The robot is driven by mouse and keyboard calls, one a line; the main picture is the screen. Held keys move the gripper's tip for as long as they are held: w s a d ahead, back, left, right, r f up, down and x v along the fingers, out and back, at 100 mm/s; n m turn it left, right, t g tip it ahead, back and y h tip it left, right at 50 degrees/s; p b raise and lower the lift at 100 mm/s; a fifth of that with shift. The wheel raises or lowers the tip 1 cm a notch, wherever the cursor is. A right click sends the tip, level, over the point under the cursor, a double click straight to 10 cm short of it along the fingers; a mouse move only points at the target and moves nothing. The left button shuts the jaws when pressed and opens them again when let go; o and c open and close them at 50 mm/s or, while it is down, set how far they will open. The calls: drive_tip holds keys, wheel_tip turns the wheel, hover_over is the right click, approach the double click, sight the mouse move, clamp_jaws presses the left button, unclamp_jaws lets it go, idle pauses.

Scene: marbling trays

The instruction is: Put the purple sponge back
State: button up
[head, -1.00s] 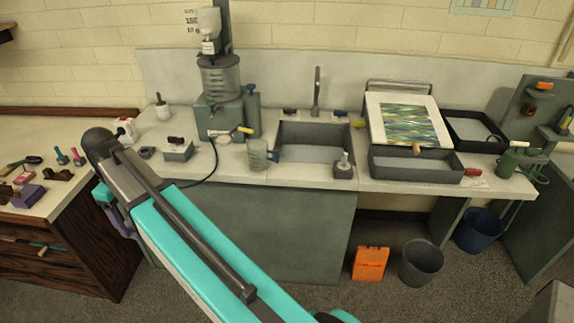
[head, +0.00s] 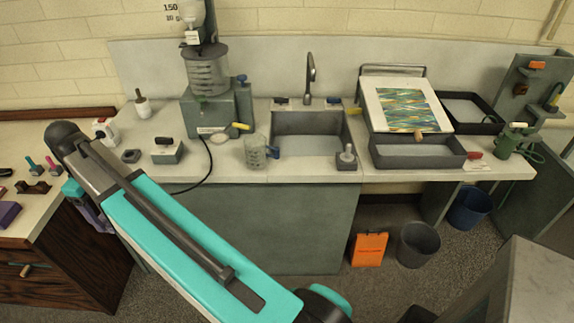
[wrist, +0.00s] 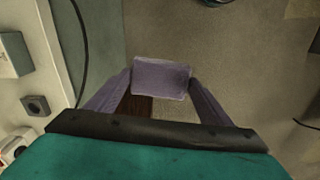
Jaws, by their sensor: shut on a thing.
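The purple sponge (wrist: 161,76) is a pale purple block in the wrist view. It sits between the two fingertips of my gripper (wrist: 160,82), which is shut on it. Beneath it in that view are grey floor and a strip of dark brown wood. In the head view my gripper (head: 100,221) hangs at the left, in front of the gap between the wooden cabinet and the sink bench, partly hidden by my arm. The sponge cannot be made out clearly there.
A wooden cabinet (head: 70,262) at the left bears a darker purple block (head: 8,214) and small tools. The sink bench (head: 225,174) holds a grey machine (head: 217,112), a beaker (head: 256,153) and trays. An orange container (head: 369,249) and buckets stand on the floor below.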

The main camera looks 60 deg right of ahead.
drive_tip(key=shift+d, duration=0.1)
drive_tip(key=s+d+f+m+b, duration=0.1)
drive_tip(key=s+d, duration=0.3)
drive_tip(key=d, duration=0.5)
drive_tip(key=s+d+m+b, duration=0.1)
drive_tip(key=s+d, duration=0.3)
drive_tip(key=d, duration=0.6)
drive_tip(key=s+d+f+m+b, duration=0.15)
drive_tip(key=s+d, duration=0.25)
drive_tip(key=d, duration=0.5)
drive_tip(key=s+d+m, duration=0.2)
drive_tip(key=s+d, duration=0.7)
drive_tip(key=s, duration=0.3)
drive_tip(key=s+d+f+m+b, duration=0.1)
drive_tip(key=s+d+m, duration=0.1)
drive_tip(key=s+d, duration=0.6)
drive_tip(key=s, duration=0.4)
drive_tip(key=shift+s+d+b, duration=0.25)
drive_tip(key=shift+d+b, duration=0.05)
drive_tip(key=shift+d, duration=0.1)
drive_tip(key=shift+w+d, duration=0.1)
